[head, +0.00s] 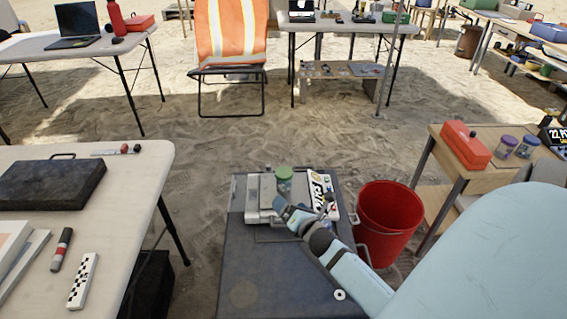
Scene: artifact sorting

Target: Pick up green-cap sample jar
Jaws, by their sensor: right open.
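The green-cap sample jar (284,180) stands upright near the back of a pale flat case (262,193), which lies on a dark grey box (245,262) in the lower middle. My right arm reaches in from the right. My right gripper (304,205) is open and just in front of the jar, a little to its right in the picture. One finger is close to the jar's base; I cannot tell if they touch. The gripper hides part of the case. My left gripper is not in view.
A white and yellow lettered item (324,189) lies beside the jar. A red bucket (384,225) stands right of the box. A white table (130,185) with a black case (50,184) is at left. A wooden table at right holds a red box (466,145) and purple-lidded jars (505,146).

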